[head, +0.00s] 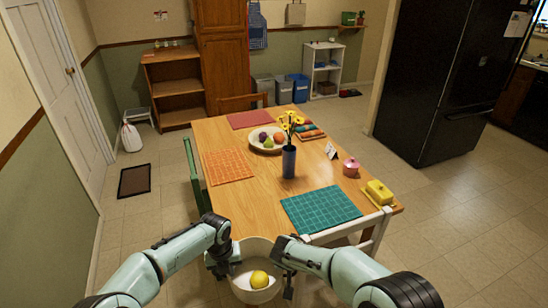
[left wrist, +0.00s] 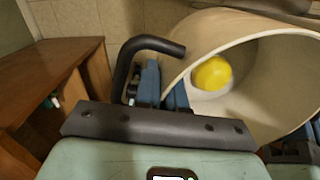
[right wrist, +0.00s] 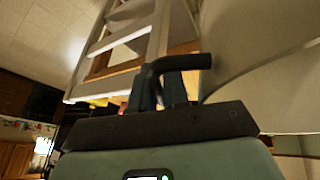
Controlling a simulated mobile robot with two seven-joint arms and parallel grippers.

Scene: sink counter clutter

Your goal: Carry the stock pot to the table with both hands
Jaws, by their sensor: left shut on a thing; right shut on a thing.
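The stock pot (head: 254,251) is a wide cream-coloured pot, held in front of the table's near end at the bottom of the head view. A yellow lemon-like fruit (head: 259,279) lies inside it; the fruit also shows in the left wrist view (left wrist: 212,73). My left gripper (head: 222,267) is shut on the pot's left side, and the pot's wall (left wrist: 250,30) shows beside its fingers. My right gripper (head: 286,268) is shut on the pot's right side; its exact hold is partly hidden. The wooden table (head: 248,213) lies ahead.
A teal mat (head: 320,208), an orange mat (head: 228,166), a vase of yellow flowers (head: 289,162), a fruit plate (head: 254,147), a pink pot (head: 351,167) and a yellow butter dish (head: 379,192) stand on the table. A white chair (head: 372,226) is at the near right. Bare wood shows at the near left.

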